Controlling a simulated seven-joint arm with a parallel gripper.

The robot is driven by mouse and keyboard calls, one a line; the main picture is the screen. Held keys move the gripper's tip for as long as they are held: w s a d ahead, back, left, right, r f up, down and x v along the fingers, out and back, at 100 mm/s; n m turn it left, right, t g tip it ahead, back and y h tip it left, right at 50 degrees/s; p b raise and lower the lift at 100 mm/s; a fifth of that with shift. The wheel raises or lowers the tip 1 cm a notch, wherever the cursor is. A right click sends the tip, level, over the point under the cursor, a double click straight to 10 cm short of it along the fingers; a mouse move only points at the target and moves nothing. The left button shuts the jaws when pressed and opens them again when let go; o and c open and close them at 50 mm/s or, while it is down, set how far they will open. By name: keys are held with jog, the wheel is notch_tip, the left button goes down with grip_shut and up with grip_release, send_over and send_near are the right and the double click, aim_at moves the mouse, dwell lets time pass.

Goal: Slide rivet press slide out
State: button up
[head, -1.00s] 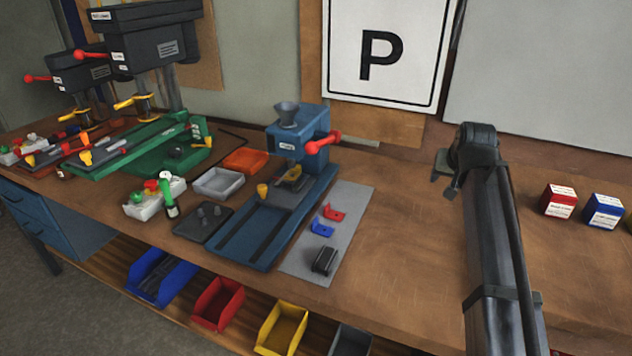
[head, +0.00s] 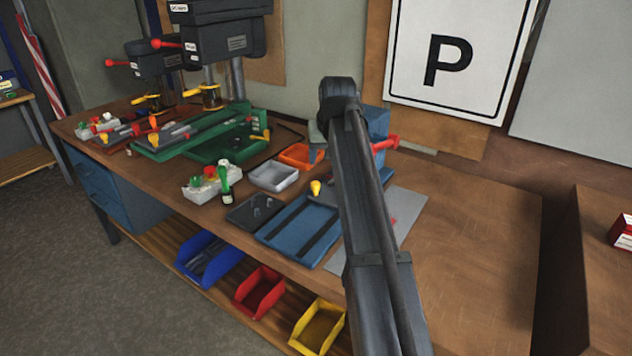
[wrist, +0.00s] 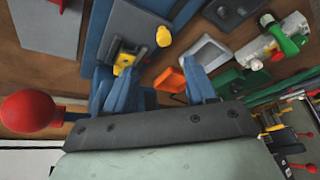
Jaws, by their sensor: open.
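The rivet press is blue. In the head view my arm hides most of its body, but part of its blue housing (head: 378,122), its red lever (head: 386,143) and its railed base (head: 298,232) show. The slide's yellow knob (head: 316,187) shows left of my arm. In the wrist view the slide carriage (wrist: 127,54), with yellow and dark parts, sits on the base beside the yellow knob (wrist: 163,36). My gripper (wrist: 160,76) is open with nothing between its blue fingers, close to the press and the carriage. The fingers are hidden in the head view.
The red lever ball (wrist: 29,112) is close to my gripper's left side. A grey tray (head: 273,175), an orange tray (head: 300,155) and a dark tray with pegs (head: 254,209) stand left of the press. A grey mat (head: 408,207) lies right of it. The bench further right is clear.

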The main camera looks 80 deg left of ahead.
aim_at(316, 183)
jog(key=shift+n, duration=0.3)
jog(key=x, duration=0.4)
jog(key=a+x, duration=0.1)
jog(key=x, duration=0.9)
jog(key=shift+s+a+r, duration=0.15)
jog(key=shift+s+a, duration=0.1)
jog(key=shift+s, duration=0.1)
grip_shut()
